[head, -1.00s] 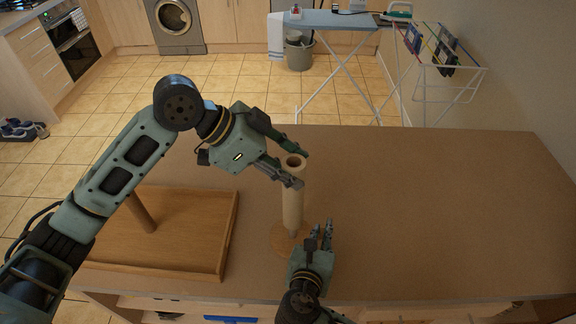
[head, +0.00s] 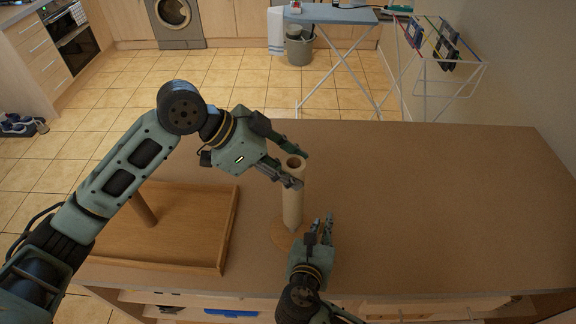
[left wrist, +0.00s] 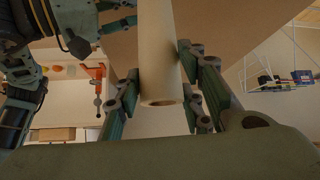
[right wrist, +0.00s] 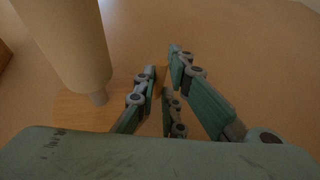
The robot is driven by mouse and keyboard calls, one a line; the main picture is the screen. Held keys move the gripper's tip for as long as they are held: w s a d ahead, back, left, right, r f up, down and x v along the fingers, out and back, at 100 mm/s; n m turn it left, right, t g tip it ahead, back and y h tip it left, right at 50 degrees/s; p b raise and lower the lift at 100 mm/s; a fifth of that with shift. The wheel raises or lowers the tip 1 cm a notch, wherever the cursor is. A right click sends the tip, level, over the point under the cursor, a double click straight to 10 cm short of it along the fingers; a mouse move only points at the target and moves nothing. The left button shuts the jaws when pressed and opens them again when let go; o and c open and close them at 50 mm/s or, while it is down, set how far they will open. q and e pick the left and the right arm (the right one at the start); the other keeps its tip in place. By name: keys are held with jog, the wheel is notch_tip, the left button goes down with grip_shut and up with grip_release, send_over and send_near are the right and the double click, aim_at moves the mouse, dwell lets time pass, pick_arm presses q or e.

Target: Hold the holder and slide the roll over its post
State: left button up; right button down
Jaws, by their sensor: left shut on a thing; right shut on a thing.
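The roll (head: 292,205) is a tall pale tan tube, upright, with a dark open top. My left gripper (head: 295,170) is shut on it near its top; the left wrist view shows the roll (left wrist: 160,60) between the fingers. My right gripper (head: 324,228) is low at the base's right side, shut on the base's edge.
A wooden tray (head: 226,230) with a brown upright peg (head: 142,208) lies left on the table, partly behind my left arm. The table (head: 430,200) is clear to the right. An ironing board (head: 330,14) and drying rack (head: 440,60) stand beyond the table.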

pick_arm(q)
jog(key=shift+f, duration=0.2)
jog(key=shift+f, duration=0.75)
jog(key=shift+f, duration=0.3)
dwell(0.3)
jog(key=shift+f, duration=0.55)
jog(key=shift+f, duration=0.5)
dwell(0.3)
jog(key=o, duration=1.3)
jog(key=v, duration=1.2)
